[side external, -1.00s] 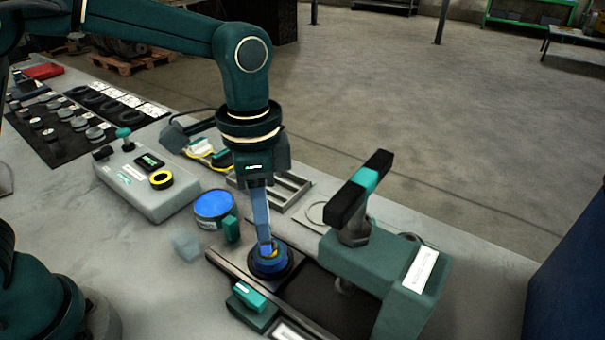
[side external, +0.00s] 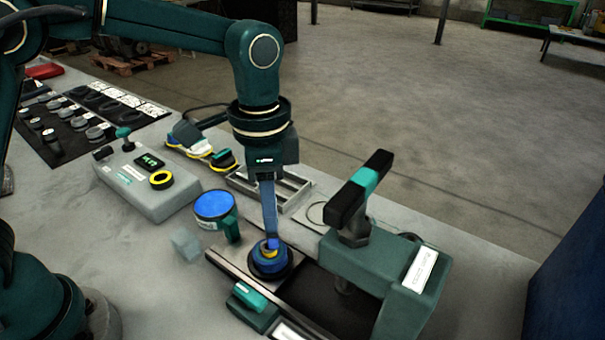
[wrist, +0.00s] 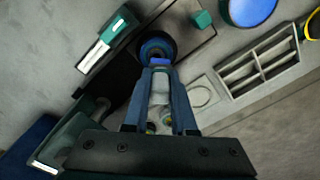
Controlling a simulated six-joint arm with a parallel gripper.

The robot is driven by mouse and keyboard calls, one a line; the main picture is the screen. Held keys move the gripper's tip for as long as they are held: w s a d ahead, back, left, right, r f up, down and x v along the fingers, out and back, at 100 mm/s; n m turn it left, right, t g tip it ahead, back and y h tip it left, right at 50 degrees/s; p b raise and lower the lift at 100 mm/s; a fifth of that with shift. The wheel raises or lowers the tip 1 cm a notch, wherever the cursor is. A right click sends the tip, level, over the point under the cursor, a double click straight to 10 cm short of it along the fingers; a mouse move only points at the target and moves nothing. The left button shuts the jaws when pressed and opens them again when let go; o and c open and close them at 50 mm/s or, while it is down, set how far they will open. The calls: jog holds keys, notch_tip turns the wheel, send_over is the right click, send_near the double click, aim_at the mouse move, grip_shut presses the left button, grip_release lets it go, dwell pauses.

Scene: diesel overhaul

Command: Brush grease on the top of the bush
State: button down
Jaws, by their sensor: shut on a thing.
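The bush (side external: 268,266) is a blue round piece in a dark ring on the metal plate; it also shows in the wrist view (wrist: 155,43). My gripper (side external: 270,238) points down over it, fingers close together. In the wrist view my gripper (wrist: 160,72) is shut on a slim pale piece, apparently the brush (wrist: 160,88), its tip at the bush's near edge. A small yellow bit shows at the fingertips; I cannot tell whether the tip touches the bush. The open grease tin (side external: 214,205), filled with blue, stands to the left behind the bush.
A green press-like fixture (side external: 385,270) with a black and teal handle (side external: 360,193) stands close on the right. A teal block (side external: 252,297) lies in front. A grey tray (side external: 292,190) and control box (side external: 150,185) are behind and left. The left front bench is mostly clear.

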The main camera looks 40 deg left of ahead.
jog(key=shift+s, duration=0.95)
jog(key=shift+w, duration=0.1)
jog(key=shift+w, duration=0.85)
jog(key=shift+s, duration=0.95)
jog(key=shift+w, duration=0.1)
